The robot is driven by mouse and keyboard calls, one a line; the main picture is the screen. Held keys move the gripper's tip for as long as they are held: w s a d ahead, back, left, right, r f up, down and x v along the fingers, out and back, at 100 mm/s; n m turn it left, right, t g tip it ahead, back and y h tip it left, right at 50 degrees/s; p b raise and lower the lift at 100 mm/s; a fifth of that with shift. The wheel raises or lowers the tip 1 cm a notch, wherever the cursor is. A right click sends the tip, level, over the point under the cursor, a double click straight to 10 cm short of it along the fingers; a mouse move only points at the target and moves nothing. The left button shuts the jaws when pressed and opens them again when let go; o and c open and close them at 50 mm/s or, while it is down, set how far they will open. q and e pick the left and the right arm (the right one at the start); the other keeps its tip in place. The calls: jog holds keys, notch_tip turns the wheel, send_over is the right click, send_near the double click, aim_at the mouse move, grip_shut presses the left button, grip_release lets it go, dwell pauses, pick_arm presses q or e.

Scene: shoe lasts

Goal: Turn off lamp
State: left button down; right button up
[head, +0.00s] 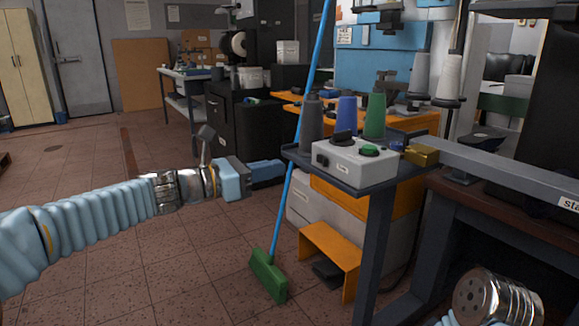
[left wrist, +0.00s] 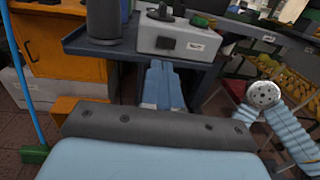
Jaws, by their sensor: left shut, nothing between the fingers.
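A white control box (head: 352,162) sits on a small dark shelf (head: 376,187). It has a black knob (head: 343,138), a green button (head: 369,150) and a small label whose text is too small to read. The box also shows at the top of the left wrist view (left wrist: 178,40). My left gripper (head: 283,170) is shut and empty. Its tips are just left of the shelf edge in the head view, apart from the box. In the left wrist view the closed fingers (left wrist: 162,68) point toward the box from below. No lamp can be made out. My right gripper is not in view.
Grey, blue (head: 346,117) and green (head: 376,116) thread cones stand behind the box. A brass block (head: 421,155) sits right of it. A green broom (head: 268,275) with a blue handle rises close behind my left gripper.

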pick_arm(q)
jog(key=v, duration=0.6)
notch_tip(320, 180, down, 37)
jog(key=s+a+m+g+y, duration=0.1)
jog(key=s+m+g+y, duration=0.1)
jog(key=m+g+y, duration=0.55)
jog(key=s+f+m+y+p, duration=0.1)
jog(key=s+f+m+y, duration=0.3)
jog(key=s+f+m, duration=1)
jog(key=s+f, duration=0.7)
jog(key=f, duration=0.2)
jog(key=shift+s+a, duration=0.25)
jog(key=shift+s, duration=0.05)
jog(key=shift+f+g, duration=0.15)
jog(key=shift+g, duration=0.1)
